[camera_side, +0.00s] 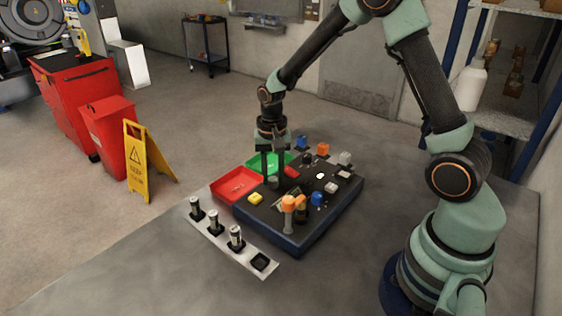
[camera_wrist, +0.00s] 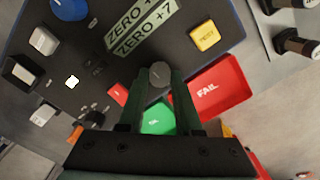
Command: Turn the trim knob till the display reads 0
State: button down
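The grey trim knob (camera_wrist: 160,74) stands on the dark panel (camera_side: 262,220), beside the display (camera_wrist: 145,28). In the side view my gripper (camera_side: 273,178) is over the panel's left part. It looks open; contact with the knob cannot be made out.
A yellow TEST button (camera_wrist: 204,37), a red FAIL tray (camera_wrist: 218,88) and a green tray (camera_wrist: 157,120) lie near the knob. A blue knob (camera_side: 317,198) and an orange-topped lever (camera_side: 288,205) stand on the panel.

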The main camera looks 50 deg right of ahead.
jog(key=shift+n, duration=0.3)
jog(key=n, duration=0.6)
jog(key=shift+n, duration=0.3)
jog(key=n, duration=0.6)
jog(key=shift+r, duration=0.1)
jog(key=shift+n, duration=0.4)
jog(key=c, duration=0.6)
grip_release()
